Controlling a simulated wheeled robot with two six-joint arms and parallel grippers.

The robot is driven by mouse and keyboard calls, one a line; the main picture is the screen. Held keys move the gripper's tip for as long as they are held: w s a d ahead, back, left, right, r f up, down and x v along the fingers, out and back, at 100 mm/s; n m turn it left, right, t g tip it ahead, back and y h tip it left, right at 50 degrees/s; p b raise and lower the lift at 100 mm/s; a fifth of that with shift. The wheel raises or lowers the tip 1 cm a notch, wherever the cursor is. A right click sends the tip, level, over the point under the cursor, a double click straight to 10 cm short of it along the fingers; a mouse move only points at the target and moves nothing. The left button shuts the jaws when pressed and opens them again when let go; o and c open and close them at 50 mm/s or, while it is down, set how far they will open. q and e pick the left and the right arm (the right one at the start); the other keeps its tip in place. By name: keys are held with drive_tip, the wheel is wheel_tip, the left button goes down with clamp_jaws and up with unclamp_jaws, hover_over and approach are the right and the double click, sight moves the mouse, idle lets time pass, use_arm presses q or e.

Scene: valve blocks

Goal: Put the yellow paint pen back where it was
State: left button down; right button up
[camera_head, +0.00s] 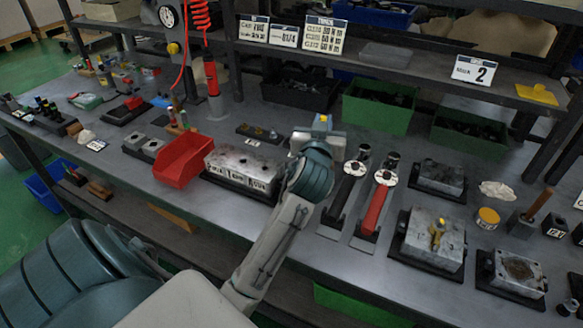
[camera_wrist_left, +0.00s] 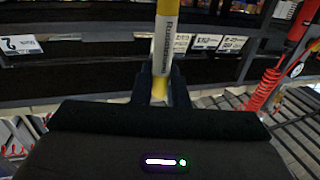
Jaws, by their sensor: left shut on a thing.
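The yellow paint pen (camera_wrist_left: 164,40), with a pale printed label, stands upright between the two dark fingers of my left gripper (camera_wrist_left: 159,88) in the left wrist view. The gripper is shut on it, and its top runs out of the frame. In the head view my left gripper (camera_head: 322,128) is over the back of the bench, past the large grey valve block. Only a small yellow patch (camera_head: 323,119) shows at its tip; the rest of the pen is hidden there. My right gripper is not in view.
A red bin (camera_head: 184,160) and a grey valve block (camera_head: 243,168) lie left of my arm. Two tools with round heads, one red-handled (camera_head: 375,207), lie right. Green bins (camera_head: 379,106) stand behind. A red coiled hose (camera_head: 200,16) hangs above. More valve blocks (camera_head: 432,240) fill the right side.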

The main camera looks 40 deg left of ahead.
use_arm(q)
drive_tip(key=f, duration=0.5)
drive_tip(key=shift+s+a+f, duration=0.1)
drive_tip(key=shift+s+f, duration=0.05)
drive_tip(key=shift+s, duration=0.05)
drive_tip(key=shift+f, duration=2.25)
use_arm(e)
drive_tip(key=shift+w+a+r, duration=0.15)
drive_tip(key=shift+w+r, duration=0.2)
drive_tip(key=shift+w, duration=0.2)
use_arm(q)
drive_tip(key=shift+f, duration=0.1)
drive_tip(key=c, duration=1.8)
unclamp_jaws()
drive_tip(key=o, duration=0.4)
drive_tip(key=shift+c, duration=0.2)
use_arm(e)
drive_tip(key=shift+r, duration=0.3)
